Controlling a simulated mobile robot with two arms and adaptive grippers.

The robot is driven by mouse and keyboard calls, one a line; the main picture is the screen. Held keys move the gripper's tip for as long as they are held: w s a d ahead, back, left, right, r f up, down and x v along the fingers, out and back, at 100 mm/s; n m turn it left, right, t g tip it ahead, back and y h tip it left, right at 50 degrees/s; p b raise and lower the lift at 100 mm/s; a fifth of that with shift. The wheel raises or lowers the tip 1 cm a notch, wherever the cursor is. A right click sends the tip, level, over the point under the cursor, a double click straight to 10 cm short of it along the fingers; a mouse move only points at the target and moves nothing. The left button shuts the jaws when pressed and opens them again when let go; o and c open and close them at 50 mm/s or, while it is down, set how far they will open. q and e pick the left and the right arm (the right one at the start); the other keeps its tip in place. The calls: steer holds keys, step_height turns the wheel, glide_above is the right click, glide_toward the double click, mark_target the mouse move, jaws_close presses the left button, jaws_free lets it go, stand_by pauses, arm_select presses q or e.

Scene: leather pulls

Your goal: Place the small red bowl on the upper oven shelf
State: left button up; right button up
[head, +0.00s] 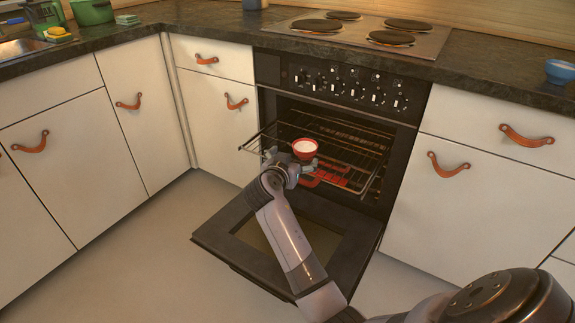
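The small red bowl (307,155) has a white inside and sits upright at the fingers of my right gripper (300,167). The gripper appears shut on the bowl's near left side, though the fingers are small and partly hidden. The bowl is over the front part of the upper oven shelf (345,150), a wire rack that sticks out of the oven. I cannot tell whether the bowl touches the rack. The oven (400,140) is open, with its door (225,250) folded down. My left gripper is out of view.
Red bars (352,184) show lower in the oven. White cabinets (490,205) with leather pulls flank it. A hob (365,35) is on the dark counter above. A blue bowl (560,72) is at the right, and green pots (92,12) are at the far left.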

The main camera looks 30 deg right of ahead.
steer(key=s+a+f+n+t+y, duration=0.3)
steer(key=s+a+f+n+y, duration=0.45)
steer(key=s+a, duration=0.4)
steer(key=s+a+r+n+y, duration=0.1)
steer(key=s+a+n+y, duration=0.4)
steer(key=s+a, duration=0.6)
steer(key=a+y, duration=0.1)
steer(key=a, duration=0.2)
steer(key=shift+a, duration=0.2)
steer(key=shift+n, duration=0.25)
